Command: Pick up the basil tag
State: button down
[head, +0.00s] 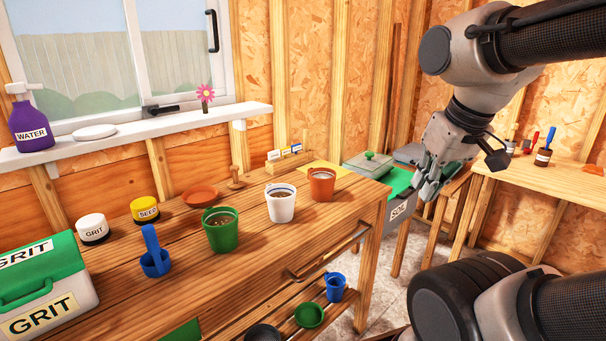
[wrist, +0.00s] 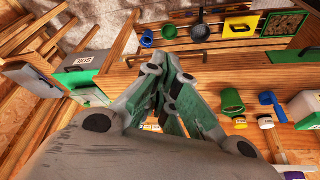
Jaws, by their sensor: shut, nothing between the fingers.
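A small wooden rack (head: 291,155) with several little tags (head: 274,155) stands at the back of the potting bench, against the wall. The tags are white, blue and yellow edged; their lettering is too small to read, so I cannot tell which is the basil tag. My gripper (head: 424,193) is shut and empty, well to the right of the rack, in front of the soil bin. In the wrist view my gripper (wrist: 168,65) shows its green-grey fingers closed together, hiding part of the bench behind them.
The bench (head: 263,240) holds a green pot (head: 220,236), a white pot (head: 281,208), a terracotta pot (head: 321,186), a saucer (head: 200,195), a blue scoop (head: 155,262) and a grit box (head: 45,290). The soil bin (head: 399,212) stands beyond its right end. A second table (head: 545,172) is at right.

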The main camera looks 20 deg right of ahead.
aim_at(274, 154)
jog(key=i+l+u, duration=0.1)
jog(key=u, duration=0.3)
jog(key=l+u, duration=0.25)
jog(key=u, duration=0.15)
jog(key=i+l+u, duration=0.1)
jog(key=l+u, duration=0.2)
jog(key=l, duration=0.55)
jog(key=l+u, duration=0.3)
jog(key=l, duration=1.5)
jog(key=k+l+u, duration=0.1)
jog(key=l, duration=0.9)
